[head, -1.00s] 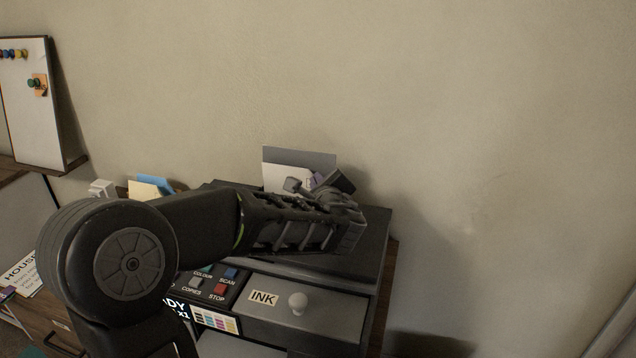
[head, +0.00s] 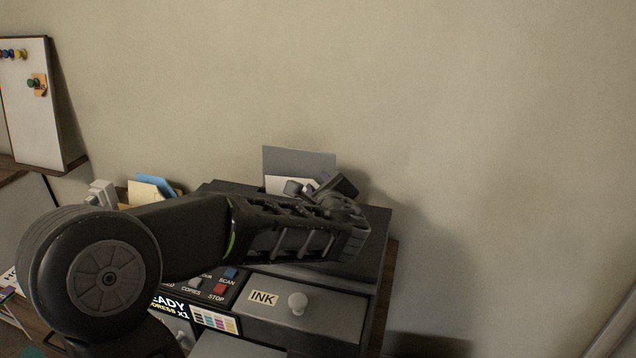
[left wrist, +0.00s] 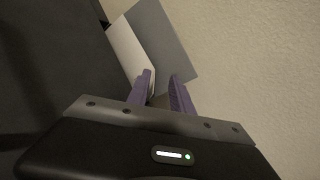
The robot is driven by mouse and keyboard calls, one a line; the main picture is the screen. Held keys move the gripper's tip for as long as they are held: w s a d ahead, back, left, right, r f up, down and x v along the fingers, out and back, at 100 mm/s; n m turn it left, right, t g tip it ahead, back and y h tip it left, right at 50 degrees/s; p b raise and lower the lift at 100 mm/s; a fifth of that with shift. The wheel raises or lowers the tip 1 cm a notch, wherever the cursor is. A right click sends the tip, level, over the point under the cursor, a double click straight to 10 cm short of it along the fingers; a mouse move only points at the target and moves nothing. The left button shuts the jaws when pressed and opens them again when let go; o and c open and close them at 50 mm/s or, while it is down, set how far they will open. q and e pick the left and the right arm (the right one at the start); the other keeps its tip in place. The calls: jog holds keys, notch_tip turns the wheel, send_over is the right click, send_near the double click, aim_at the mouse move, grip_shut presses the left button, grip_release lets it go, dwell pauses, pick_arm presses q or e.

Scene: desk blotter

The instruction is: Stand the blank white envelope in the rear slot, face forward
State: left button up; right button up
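A plain white sheet, which looks like the blank envelope (head: 284,185), stands on edge at the back of the printer, in front of a grey upright panel (head: 298,160). My left gripper (head: 325,188) is right at it, and the arm hides its lower part and the slot. In the left wrist view, the purple fingers (left wrist: 163,85) are apart with a gap between them. The white envelope (left wrist: 130,50) rises beside the left finger, and the grey panel (left wrist: 165,45) stands behind. I cannot tell whether a finger touches the envelope. My right gripper is not in view.
The dark printer (head: 372,225) has an INK drawer (head: 320,308) with a round knob and a button panel at its front. Yellow and blue papers (head: 150,190) stand to the left. A whiteboard (head: 32,100) leans at far left. The wall is close behind the printer.

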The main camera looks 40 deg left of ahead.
pick_arm(q)
jog(key=v, duration=0.5)
jog(key=shift+s+d, duration=0.2)
dwell(0.7)
